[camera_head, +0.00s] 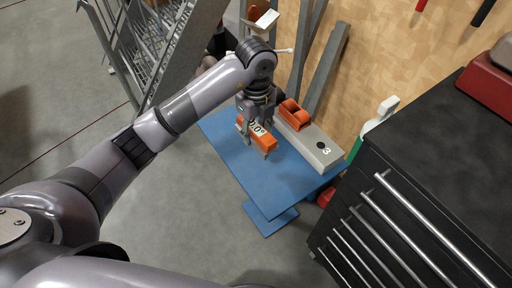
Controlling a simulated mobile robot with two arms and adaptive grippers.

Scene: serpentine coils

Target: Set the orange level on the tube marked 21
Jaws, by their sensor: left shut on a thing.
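My left gripper (254,124) is shut on the orange level (262,142). The level's small display reads about 0.0°, and part of its body is hidden behind the fingers. The gripper holds it over the blue table (287,180); I cannot tell if the level touches the table. I cannot make out a tube marked 21. A slanted grey piece (178,48) at the upper left bears small dark writing that I cannot read. My right gripper is not in view.
A grey block (318,151) marked 3 lies along the table's right side, with an orange piece (292,112) at its far end. A dark drawer cabinet (425,160) stands at right. Grey bars (325,70) lean on the wooden wall. A wire cart stands upper left.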

